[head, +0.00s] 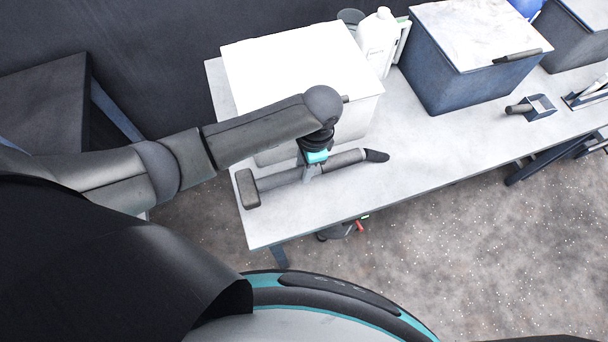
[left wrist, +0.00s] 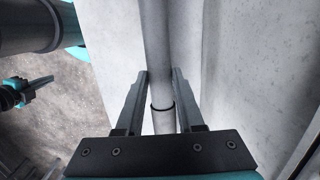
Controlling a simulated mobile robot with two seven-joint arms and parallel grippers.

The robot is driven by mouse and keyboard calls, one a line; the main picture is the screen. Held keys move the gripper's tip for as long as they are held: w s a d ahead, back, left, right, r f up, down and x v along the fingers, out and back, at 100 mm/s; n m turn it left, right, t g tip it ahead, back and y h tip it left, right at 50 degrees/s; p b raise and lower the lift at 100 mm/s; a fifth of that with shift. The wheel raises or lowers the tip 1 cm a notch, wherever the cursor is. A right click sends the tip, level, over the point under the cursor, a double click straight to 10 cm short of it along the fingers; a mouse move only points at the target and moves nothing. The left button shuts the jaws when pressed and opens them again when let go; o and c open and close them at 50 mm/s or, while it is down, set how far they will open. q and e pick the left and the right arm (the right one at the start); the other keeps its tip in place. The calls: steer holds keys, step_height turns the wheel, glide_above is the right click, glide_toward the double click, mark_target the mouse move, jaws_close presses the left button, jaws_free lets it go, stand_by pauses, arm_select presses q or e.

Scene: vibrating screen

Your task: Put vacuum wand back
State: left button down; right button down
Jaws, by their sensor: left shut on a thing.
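The vacuum wand (head: 344,161) is a grey tube with a dark block-shaped head at its left end and a dark tip at its right end. It lies along the front left part of the table, at or just above the top; I cannot tell if it touches. My left gripper (head: 311,172) comes down over its middle and is shut on it. In the left wrist view, the wand (left wrist: 156,45) runs between the two fingers of my left gripper (left wrist: 161,73). A small teal and black part at that view's left edge looks like my right gripper (left wrist: 28,86); its jaws are unclear.
The grey table (head: 440,150) bears a white-topped box (head: 290,65) just behind the wand, a white bottle (head: 378,40) and a blue box with a pale top (head: 440,80). A small dark holder (head: 540,106) stands farther right. The front strip of the table is mostly clear.

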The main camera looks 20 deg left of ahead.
arm_select(q)
steer(key=shift+f+b, duration=0.6)
steer(key=shift+f, duration=1.55)
steer(key=c, duration=0.5)
jaws_free()
steer(key=r+p, duration=0.1)
steer(key=r, duration=0.3)
steer(key=d+r+p, duration=0.1)
steer(key=r, duration=0.7)
steer(key=shift+w+d+p, duration=0.2)
steer(key=shift+w+p, duration=0.1)
steer(key=shift+p, duration=0.1)
